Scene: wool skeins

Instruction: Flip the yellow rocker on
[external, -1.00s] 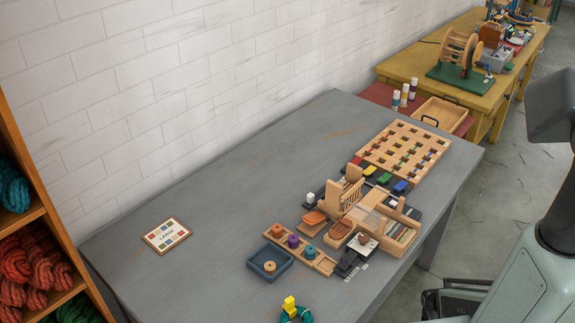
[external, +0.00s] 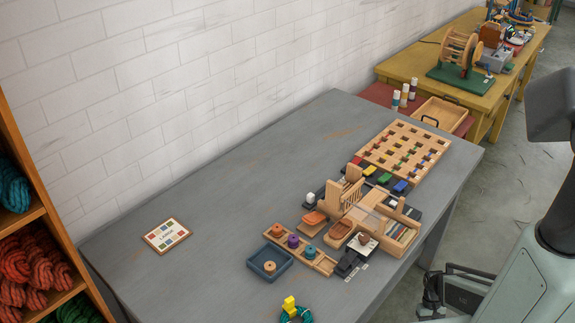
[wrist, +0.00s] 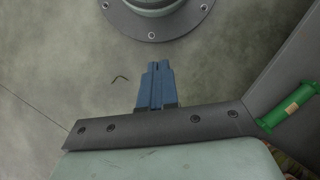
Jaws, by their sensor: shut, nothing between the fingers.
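The yellow rocker (external: 369,170) sits in a row with red, green and blue rockers, beside the near edge of the wooden grid board on the grey table. It is small in the external view, and which way it is tilted cannot be told. My gripper (wrist: 156,68) shows in the wrist view with its blue fingers together and nothing between them. It hangs over the bare concrete floor, away from the table. The rockers are not in the wrist view.
The red rocker (external: 356,160), green rocker (external: 384,178) and blue rocker (external: 401,186) are close neighbours. A wooden grid board (external: 428,140) lies behind them and an upright wooden rack (external: 345,190) stands in front. The left half of the grey table (external: 215,200) is mostly clear.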

